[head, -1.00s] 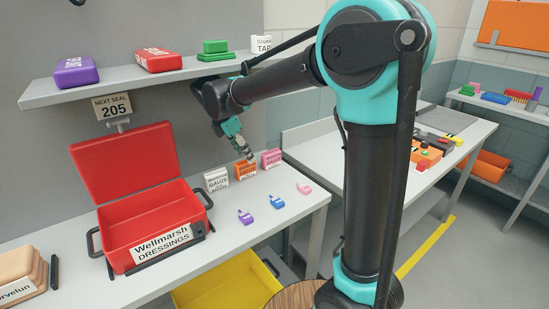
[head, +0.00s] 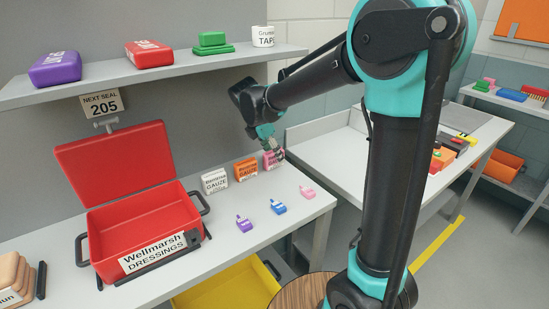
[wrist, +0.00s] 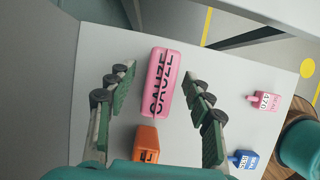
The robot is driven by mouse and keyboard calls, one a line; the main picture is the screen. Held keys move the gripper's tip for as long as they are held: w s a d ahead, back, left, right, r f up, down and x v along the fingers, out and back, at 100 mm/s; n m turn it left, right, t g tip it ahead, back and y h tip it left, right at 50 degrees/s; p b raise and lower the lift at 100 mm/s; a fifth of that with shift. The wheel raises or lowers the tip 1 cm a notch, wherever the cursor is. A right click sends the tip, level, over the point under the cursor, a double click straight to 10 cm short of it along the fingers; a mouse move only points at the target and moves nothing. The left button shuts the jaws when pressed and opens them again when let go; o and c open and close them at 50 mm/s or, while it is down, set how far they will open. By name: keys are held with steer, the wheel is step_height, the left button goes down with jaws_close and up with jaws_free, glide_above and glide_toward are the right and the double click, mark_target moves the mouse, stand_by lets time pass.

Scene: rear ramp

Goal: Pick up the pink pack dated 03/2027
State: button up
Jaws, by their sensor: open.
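The pink gauze pack (head: 274,163) stands at the right end of a row of three packs on the bench. In the wrist view the pink pack (wrist: 162,75) lies between my open fingers, with a gap on both sides. My gripper (head: 273,148) is open just above it and hides its upper part in the head view. The orange gauze pack (head: 245,170) stands to its left and the white gauze pack (head: 215,181) further left. The orange pack (wrist: 147,143) is also between the fingers' bases in the wrist view. I cannot read a date on any pack.
Small purple (head: 243,225), blue (head: 278,208) and pink tagged seals (head: 308,193) lie in front of the packs. An open red case (head: 110,228) stands to the left. A shelf (head: 170,82) with boxes and a roll of tape hangs above and behind.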

steer(key=shift+f, duration=0.15)
steer(key=c, duration=1)
steer(key=shift+r, duration=0.2)
